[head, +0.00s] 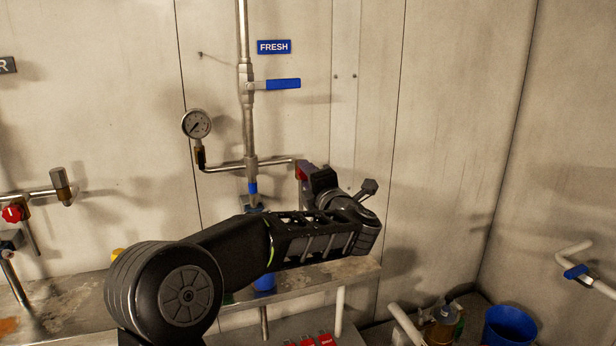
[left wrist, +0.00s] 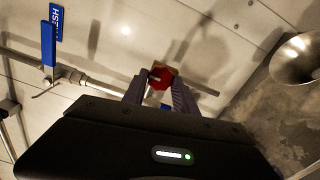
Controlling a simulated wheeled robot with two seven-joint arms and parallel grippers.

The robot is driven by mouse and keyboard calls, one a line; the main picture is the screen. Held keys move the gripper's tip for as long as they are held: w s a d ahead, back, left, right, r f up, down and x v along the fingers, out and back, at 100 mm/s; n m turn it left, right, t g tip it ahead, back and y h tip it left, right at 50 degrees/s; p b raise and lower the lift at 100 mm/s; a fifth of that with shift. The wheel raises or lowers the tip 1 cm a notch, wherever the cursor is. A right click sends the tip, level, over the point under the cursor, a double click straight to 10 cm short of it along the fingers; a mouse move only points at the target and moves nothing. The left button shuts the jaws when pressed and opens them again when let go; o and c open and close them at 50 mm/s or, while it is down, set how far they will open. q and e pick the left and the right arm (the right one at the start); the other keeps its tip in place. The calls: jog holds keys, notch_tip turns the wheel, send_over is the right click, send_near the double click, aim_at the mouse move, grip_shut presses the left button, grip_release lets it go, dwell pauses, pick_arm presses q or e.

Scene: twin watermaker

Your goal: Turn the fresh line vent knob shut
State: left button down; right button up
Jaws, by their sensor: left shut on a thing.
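The fresh line vent knob (head: 301,172) is small and red, at the right end of the short horizontal branch of the fresh line pipe (head: 245,120). My left gripper (head: 308,175) is at the knob, and its wrist hides part of it. In the left wrist view the red knob (left wrist: 164,72) sits between the two finger tips of my left gripper (left wrist: 158,84), which are shut on it. The knob's exact turn angle is hard to tell. My right gripper is not in view.
A blue FRESH label (head: 274,47) and blue lever handle (head: 283,84) are above. A pressure gauge (head: 197,124) stands left of the pipe. Another red knob (head: 13,213) is at far left. A metal bench (head: 350,271) lies below my arm, with a blue bucket (head: 509,325) at lower right.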

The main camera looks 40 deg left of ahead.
pick_arm(q)
jog(key=c, duration=1)
grip_release()
jog(key=shift+o, duration=0.2)
jog(key=shift+d, duration=0.1)
jog(key=b+v, duration=0.1)
jog(key=v, duration=0.6)
jog(key=shift+s+d, duration=0.2)
jog(key=shift+d, duration=0.05)
